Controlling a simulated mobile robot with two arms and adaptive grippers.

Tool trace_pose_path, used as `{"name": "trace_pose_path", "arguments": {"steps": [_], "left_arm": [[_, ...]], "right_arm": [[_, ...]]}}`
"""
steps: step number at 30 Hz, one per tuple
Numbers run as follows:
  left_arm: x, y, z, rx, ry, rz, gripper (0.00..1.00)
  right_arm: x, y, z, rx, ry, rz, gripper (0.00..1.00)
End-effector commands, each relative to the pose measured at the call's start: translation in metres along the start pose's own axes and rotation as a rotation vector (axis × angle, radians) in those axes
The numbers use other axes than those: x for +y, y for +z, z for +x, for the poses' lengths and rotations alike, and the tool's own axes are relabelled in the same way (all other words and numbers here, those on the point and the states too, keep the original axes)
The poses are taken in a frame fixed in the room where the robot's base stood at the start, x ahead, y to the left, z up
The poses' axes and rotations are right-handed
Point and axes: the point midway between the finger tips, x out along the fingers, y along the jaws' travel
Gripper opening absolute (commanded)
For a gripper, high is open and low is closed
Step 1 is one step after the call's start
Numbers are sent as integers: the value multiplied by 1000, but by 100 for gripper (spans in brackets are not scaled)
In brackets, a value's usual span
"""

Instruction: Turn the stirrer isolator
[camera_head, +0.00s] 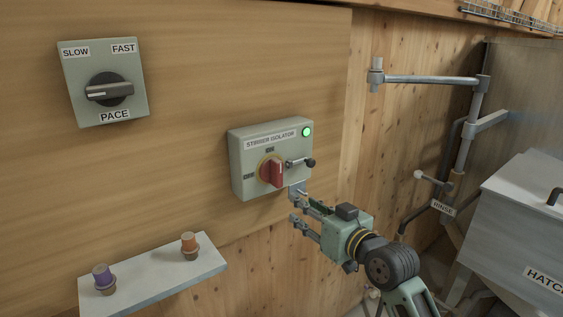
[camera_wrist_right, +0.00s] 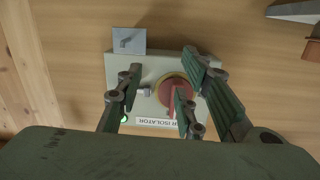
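The stirrer isolator (camera_head: 245,178) is a pale grey-green box on the wooden wall, with a lit green lamp (camera_head: 306,132) at its upper right. Its red handle (camera_head: 272,174) sits upright on a yellow disc. A small metal lever with a black knob (camera_head: 310,163) sticks out to the handle's right. My right gripper (camera_head: 298,206) is open and empty, just below and right of the box in the head view. In the wrist view the red handle (camera_wrist_right: 172,92) shows between the spread fingers, nearer the right ones, which partly hide it. My left gripper is not in view.
A PACE switch (camera_head: 132,75) is on the wall at upper left. A shelf (camera_head: 150,289) below holds a purple-topped (camera_head: 102,275) and an orange-topped piece (camera_head: 189,243). A metal plate (camera_wrist_right: 128,40) adjoins the isolator. Pipes (camera_head: 430,80) and a hatch box (camera_head: 520,220) stand right.

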Motion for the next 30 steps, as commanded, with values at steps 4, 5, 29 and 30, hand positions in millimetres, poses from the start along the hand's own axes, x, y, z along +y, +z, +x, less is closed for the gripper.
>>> {"name": "trace_pose_path", "arguments": {"steps": [4,5,29,30], "left_arm": [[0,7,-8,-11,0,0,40],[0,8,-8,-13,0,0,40],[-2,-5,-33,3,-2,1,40],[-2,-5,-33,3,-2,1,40]], "right_arm": [[-24,-60,-13,72,-55,-48,34],[-26,-66,-13,78,-60,-52,34],[-35,-77,62,87,-67,-56,34],[-35,-77,62,87,-67,-56,34]]}}
